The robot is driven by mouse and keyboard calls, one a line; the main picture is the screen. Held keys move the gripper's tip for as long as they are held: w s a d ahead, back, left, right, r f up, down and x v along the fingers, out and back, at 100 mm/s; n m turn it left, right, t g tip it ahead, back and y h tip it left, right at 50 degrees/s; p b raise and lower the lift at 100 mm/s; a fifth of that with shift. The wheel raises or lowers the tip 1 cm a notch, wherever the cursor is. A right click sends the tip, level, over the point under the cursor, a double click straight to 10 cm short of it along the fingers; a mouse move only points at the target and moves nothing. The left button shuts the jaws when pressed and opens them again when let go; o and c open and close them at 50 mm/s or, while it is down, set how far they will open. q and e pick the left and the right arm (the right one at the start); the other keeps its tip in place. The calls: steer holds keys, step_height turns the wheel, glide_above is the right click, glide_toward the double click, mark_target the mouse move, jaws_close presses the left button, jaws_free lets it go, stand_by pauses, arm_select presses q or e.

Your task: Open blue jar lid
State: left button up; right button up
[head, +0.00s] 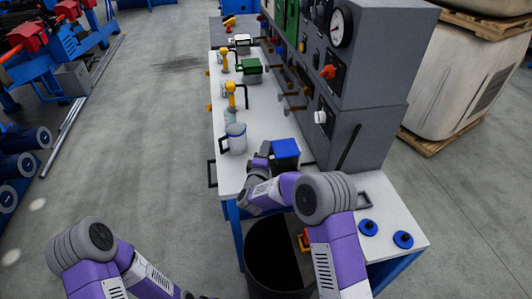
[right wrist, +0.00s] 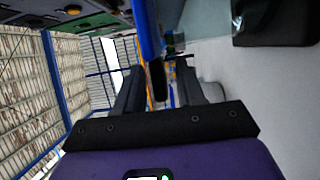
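The dark jar with a square blue lid (head: 286,147) stands on the white worktop, and the lid looks shut. My right gripper (head: 261,155) is at the jar's left side, partly covered by my own wrist. In the right wrist view its two fingers (right wrist: 160,92) are apart. A blue edge (right wrist: 148,30), likely the lid, and a black upright piece (right wrist: 158,80) show in front of or between them; I cannot tell whether they touch. My left arm enters at the lower left of the head view, and its gripper is out of frame.
A pale jug (head: 235,138) with a black handle stands left of the jar. Yellow-topped taps and a green box (head: 251,66) are farther back. A grey panel (head: 360,110) with a gauge borders the right. Two blue discs (head: 403,239) lie at the near right; a black bin (head: 272,250) stands in front.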

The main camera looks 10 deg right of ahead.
steer(key=shift+w+d, duration=0.1)
steer(key=shift+w, duration=0.2)
jaws_close()
steer(key=shift+r, duration=0.1)
